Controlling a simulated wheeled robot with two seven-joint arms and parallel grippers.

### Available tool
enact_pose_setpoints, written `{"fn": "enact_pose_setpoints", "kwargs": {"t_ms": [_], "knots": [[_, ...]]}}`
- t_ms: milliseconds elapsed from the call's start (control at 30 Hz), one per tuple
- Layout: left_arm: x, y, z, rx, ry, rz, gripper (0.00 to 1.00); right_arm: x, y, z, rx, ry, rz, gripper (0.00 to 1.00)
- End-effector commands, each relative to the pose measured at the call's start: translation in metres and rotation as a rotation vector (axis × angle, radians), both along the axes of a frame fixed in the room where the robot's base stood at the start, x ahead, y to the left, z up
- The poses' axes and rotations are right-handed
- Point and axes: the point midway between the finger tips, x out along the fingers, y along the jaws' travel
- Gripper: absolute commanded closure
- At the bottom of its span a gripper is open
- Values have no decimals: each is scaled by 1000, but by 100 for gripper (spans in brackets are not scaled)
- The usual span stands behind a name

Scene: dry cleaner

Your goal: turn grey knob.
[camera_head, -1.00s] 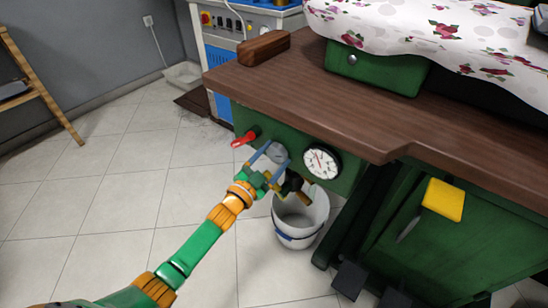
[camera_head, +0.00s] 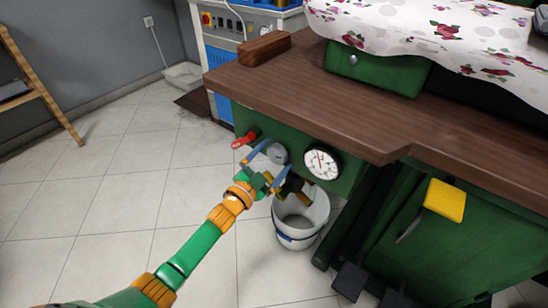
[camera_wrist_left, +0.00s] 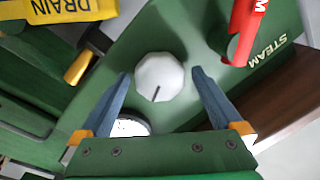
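The grey knob (camera_head: 277,153) sits on the green front panel between a red handle and a round gauge. In the left wrist view the knob (camera_wrist_left: 160,77) looks pale, with a dark pointer line toward the gauge side. My left gripper (camera_head: 268,162) is open in front of it. In the left wrist view its two blue fingers stand either side of the knob, apart from it, with the fingertips (camera_wrist_left: 160,72) spread wide. My right gripper does not show in the head view or the left wrist view.
The red steam handle (camera_head: 244,139) and the gauge (camera_head: 320,163) flank the knob closely. A white bucket (camera_head: 299,240) stands below. A brown worktop (camera_head: 330,98) overhangs the panel. A yellow handle (camera_wrist_left: 78,67) shows in the left wrist view.

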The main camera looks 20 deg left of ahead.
Motion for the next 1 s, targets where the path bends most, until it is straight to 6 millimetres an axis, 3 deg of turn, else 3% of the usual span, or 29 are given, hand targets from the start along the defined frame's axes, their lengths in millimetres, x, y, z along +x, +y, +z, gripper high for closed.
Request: {"fn": "enact_pose_setpoints", "kwargs": {"t_ms": [133, 233, 467, 900, 967, 1000], "knots": [[-7, 2, 0, 0, 3, 1, 0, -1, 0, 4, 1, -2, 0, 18], [-28, 8, 1, 1, 5, 0, 0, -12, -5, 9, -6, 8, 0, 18], [-65, 19, -4, 1, 3, 1, 0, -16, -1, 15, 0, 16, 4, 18], [-68, 20, -5, -1, 1, 1, 0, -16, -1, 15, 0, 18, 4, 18], [-69, 22, -14, -5, 26, 10, 0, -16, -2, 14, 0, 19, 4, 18], [-71, 26, -28, -13, 71, 26, 0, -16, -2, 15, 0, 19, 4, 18]]}}
